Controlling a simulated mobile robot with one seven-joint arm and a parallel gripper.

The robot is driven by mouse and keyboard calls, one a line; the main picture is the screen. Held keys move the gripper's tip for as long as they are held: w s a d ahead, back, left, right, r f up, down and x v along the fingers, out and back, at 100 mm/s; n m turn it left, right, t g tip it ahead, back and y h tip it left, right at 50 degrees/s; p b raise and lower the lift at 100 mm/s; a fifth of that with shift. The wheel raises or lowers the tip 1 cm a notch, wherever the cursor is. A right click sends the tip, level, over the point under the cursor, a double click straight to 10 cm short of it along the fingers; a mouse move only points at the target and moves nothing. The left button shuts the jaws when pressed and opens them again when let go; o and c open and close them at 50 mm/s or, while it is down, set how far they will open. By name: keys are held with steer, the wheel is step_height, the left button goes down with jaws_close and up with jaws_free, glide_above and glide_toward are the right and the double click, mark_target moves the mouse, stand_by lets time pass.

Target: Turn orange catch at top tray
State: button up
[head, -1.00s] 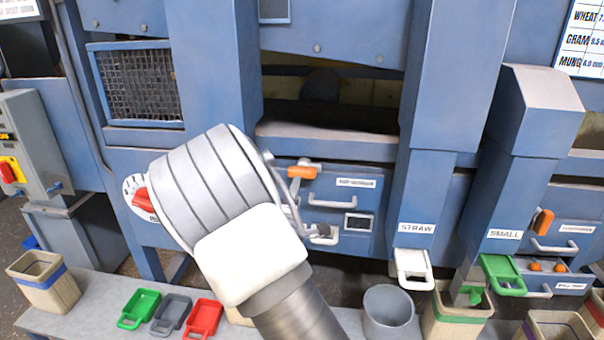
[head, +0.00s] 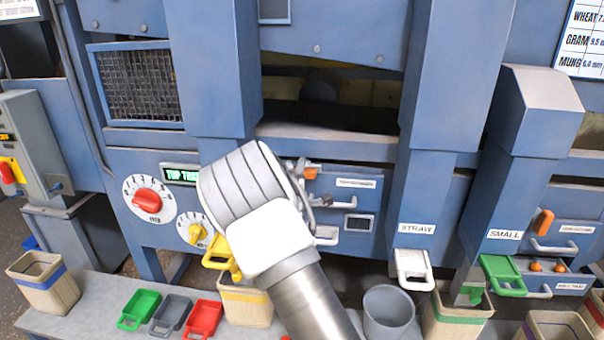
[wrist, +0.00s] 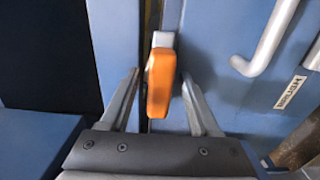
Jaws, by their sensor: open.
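The orange catch (head: 311,173) is on the front of the top tray (head: 352,186), at its upper left, partly hidden behind my gripper in the head view. In the wrist view the orange catch (wrist: 161,82) stands between the two fingers of my gripper (wrist: 161,88). The fingers are open, one on each side of it, with a gap on both sides. In the head view my gripper (head: 306,186) is at the tray's left front, mostly hidden by my own wrist. The tray's grey handle (wrist: 268,40) is to the right of the catch.
A red dial (head: 146,200) and a yellow knob (head: 196,233) are on the panel at left. White (head: 414,270) and green (head: 502,274) slides hang below the STRAW and SMALL chutes. A grey bucket (head: 388,312) and several bins stand on the bench below.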

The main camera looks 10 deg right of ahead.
jaws_close()
steer(key=shift+f+m+b, duration=0.1)
steer(key=shift+m+b, duration=0.2)
steer(key=m+b, duration=0.2)
steer(key=shift+f+b, duration=0.15)
steer(key=shift+b, duration=0.25)
steer(key=m+b, duration=0.5)
steer(key=m, duration=0.2)
steer(key=shift+b, duration=0.35)
steer(key=m+b, duration=0.3)
steer(key=m, duration=0.1)
steer(key=shift+b, duration=0.3)
steer(key=shift+m+b, duration=1.35)
steer(key=shift+m, duration=0.75)
steer(key=shift+r, duration=0.2)
